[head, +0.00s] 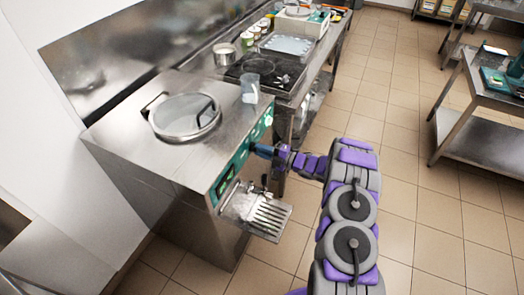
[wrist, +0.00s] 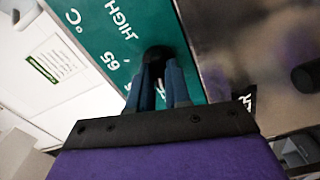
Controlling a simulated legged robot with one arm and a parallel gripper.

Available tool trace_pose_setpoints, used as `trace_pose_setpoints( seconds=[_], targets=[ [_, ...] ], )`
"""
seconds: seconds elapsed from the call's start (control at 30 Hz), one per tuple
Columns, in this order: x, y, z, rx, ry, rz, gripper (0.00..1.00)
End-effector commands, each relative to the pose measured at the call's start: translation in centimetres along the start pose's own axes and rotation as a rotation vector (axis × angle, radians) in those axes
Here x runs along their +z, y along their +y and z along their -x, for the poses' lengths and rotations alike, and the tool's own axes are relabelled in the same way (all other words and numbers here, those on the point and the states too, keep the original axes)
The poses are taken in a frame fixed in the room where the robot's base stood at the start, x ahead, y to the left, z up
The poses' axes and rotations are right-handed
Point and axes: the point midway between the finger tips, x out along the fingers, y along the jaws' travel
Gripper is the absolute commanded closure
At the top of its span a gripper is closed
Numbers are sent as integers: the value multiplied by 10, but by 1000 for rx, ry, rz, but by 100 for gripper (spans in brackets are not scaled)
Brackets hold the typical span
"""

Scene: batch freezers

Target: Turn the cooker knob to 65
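The cooker (head: 180,190) is a steel machine with a round lidded opening on top and a green control panel on its front. In the wrist view the green panel (wrist: 115,65) shows the white markings HIGH, 65 and °C. The dark cooker knob (wrist: 156,54) sits on this panel, to the right of the 65 in the picture. My gripper (wrist: 158,70) has its two blue fingers closed in on either side of the knob, tips at it. Any pointer on the knob is hidden or too dark to read. In the head view my gripper (head: 262,151) is at the panel; the knob is hidden there.
A clear cup (head: 250,88) stands on the cooker top beside the round lid (head: 185,117). A slatted metal tray (head: 262,214) juts out below the panel. A counter with a dark hob (head: 268,72) stands behind. The tiled floor at right is clear up to a steel table (head: 480,110).

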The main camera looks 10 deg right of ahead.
Motion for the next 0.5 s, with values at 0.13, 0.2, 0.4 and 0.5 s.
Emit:
trace_pose_setpoints(
  seconds=[0.13,0.2,0.4,0.5],
  targets=[
    [0,0,0,0,1,0,97],
    [0,-1,0,-1,1,-1,100],
    [0,-1,0,-2,1,-2,100],
    [0,-1,0,-2,1,-11,100]
  ],
)
